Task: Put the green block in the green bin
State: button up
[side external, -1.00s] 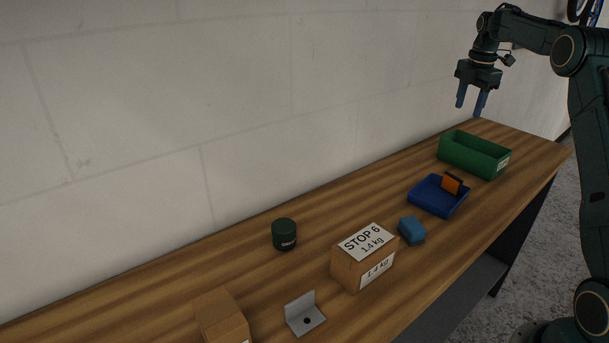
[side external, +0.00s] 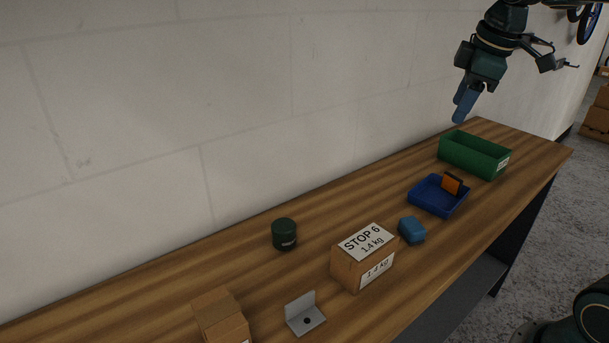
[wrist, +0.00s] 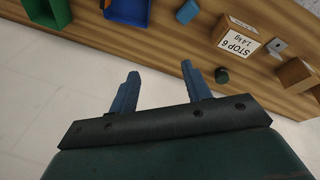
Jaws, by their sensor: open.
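The green bin (side external: 467,158) stands at the far right end of the wooden bench, and it also shows at the top left of the wrist view (wrist: 39,18). I cannot make out a green block in either view; part of the bin's floor is hidden by its walls. A dark green round can (side external: 284,236) stands upright near the wall, and it shows in the wrist view (wrist: 222,76). My gripper (side external: 460,117) is in the air above the bench's far end, apart from everything. Its two blue fingers (wrist: 160,72) are open with nothing between them.
A blue tray (side external: 428,203) holding an orange block (side external: 452,184) sits before the bin. A blue block (side external: 411,230), a "STOP 6" box (side external: 345,273), a grey bracket (side external: 305,318) and another carton (side external: 218,314) lie nearer. The wall runs along the bench's back edge.

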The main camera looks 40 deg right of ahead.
jog(key=s+a+f+m+t, duration=0.1)
jog(key=s+a+f+m, duration=0.2)
jog(key=s, duration=0.4)
jog(key=s+a+f+m+t+y, duration=0.1)
jog(key=s+a+f+m, duration=0.2)
jog(key=s+a+f, duration=0.2)
jog(key=s+a, duration=0.2)
jog(key=s, duration=0.1)
jog(key=shift+s+a, duration=0.15)
jog(key=shift+s, duration=0.15)
